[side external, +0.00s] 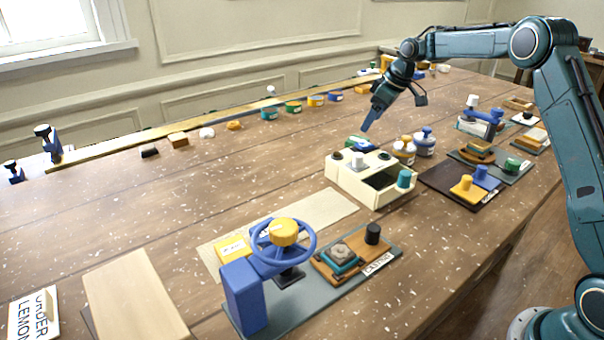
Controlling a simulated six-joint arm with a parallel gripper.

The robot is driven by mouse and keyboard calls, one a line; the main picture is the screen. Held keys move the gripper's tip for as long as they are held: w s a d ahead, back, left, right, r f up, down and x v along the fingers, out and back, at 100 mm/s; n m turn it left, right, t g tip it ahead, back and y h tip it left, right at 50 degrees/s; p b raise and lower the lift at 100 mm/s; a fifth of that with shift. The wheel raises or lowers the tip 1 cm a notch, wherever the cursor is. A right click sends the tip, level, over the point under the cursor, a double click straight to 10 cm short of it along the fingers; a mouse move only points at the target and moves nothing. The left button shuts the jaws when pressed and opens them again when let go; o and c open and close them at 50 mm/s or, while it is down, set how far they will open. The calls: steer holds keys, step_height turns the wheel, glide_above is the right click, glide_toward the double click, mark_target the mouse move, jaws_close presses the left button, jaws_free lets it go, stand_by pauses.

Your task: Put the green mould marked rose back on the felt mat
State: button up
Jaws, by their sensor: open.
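My gripper (368,125) points down above the middle of the table, with its fingers seen nearly edge-on. Just below it, a low green piece (356,142) with some blue beside it lies behind a cream box; the box hides part of it. Another green round piece (293,107) with a pale label stands in the row along the back. The labels are too small to read, so I cannot tell which green piece is marked rose. I cannot tell a felt mat for certain; a dark flat mat (437,181) lies right of the cream box.
The cream box (345,179) has an open compartment and knobs on top. Two jars (404,150) stand close right of my gripper. A blue handwheel (312,240) stands in front, beside a casting board (360,251).

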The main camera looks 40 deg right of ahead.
mark_target(359, 140)
steer(key=shift+x, duration=1.2)
steer(key=shift+f, duration=0.1)
steer(key=shift+x, duration=2.5)
steer(key=shift+w, duration=0.1)
steer(key=c, duration=1.2)
steer(key=shift+r, duration=5.1)
